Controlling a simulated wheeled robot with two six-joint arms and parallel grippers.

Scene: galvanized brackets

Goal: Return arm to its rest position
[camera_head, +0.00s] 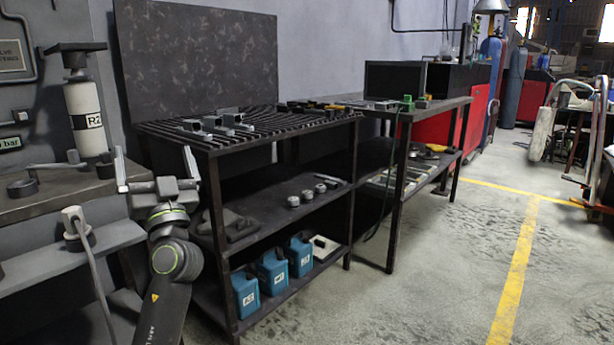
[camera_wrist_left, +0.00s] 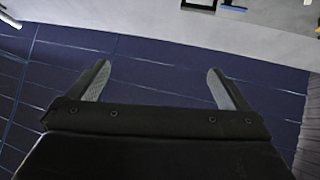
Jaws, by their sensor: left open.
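My left gripper (camera_head: 152,168) is at the left of the head view, raised in front of the left end of the slatted bench. Its two fingers point up and stand wide apart, with nothing between them. In the left wrist view the open fingers (camera_wrist_left: 152,82) also show empty, against a dark blue panelled surface. Several grey galvanized brackets (camera_head: 232,121) lie on the slatted top of the dark metal bench (camera_head: 282,134), to the right of the gripper and apart from it. My right gripper does not show.
A workbench (camera_head: 60,193) with a white cylinder (camera_head: 86,118) stands close on the left. Blue canisters (camera_head: 272,271) stand on the slatted bench's bottom shelf. A second table (camera_head: 440,103) stands beyond. The floor (camera_head: 430,270) on the right is clear, with yellow lines.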

